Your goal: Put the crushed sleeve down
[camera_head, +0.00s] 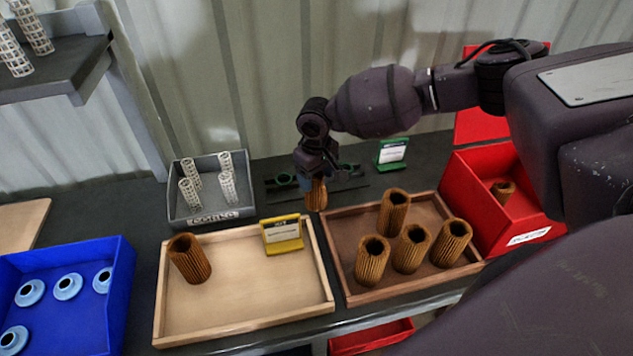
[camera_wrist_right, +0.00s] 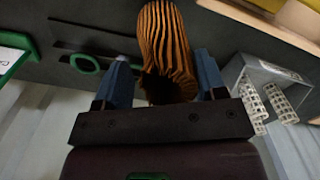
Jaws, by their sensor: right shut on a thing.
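My right gripper (camera_head: 317,180) is shut on a brown pleated sleeve (camera_head: 317,197) and holds it near the back of the table, between the light wooden tray and the dark-brown tray. In the right wrist view, the sleeve (camera_wrist_right: 168,45) sits between the two blue-grey fingers of the gripper (camera_wrist_right: 163,75). Its pleats look bent to one side there. The red box (camera_head: 478,215) at the right holds one brown sleeve (camera_head: 503,191). My left gripper is not in view.
The light tray (camera_head: 240,325) holds one sleeve (camera_head: 189,258) and a yellow sign (camera_head: 283,236). The brown tray (camera_head: 410,288) holds several sleeves. A grey bin (camera_head: 205,217) holds mesh cores. A green sign (camera_head: 392,153) stands behind. A blue bin (camera_head: 118,295) holds several caps.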

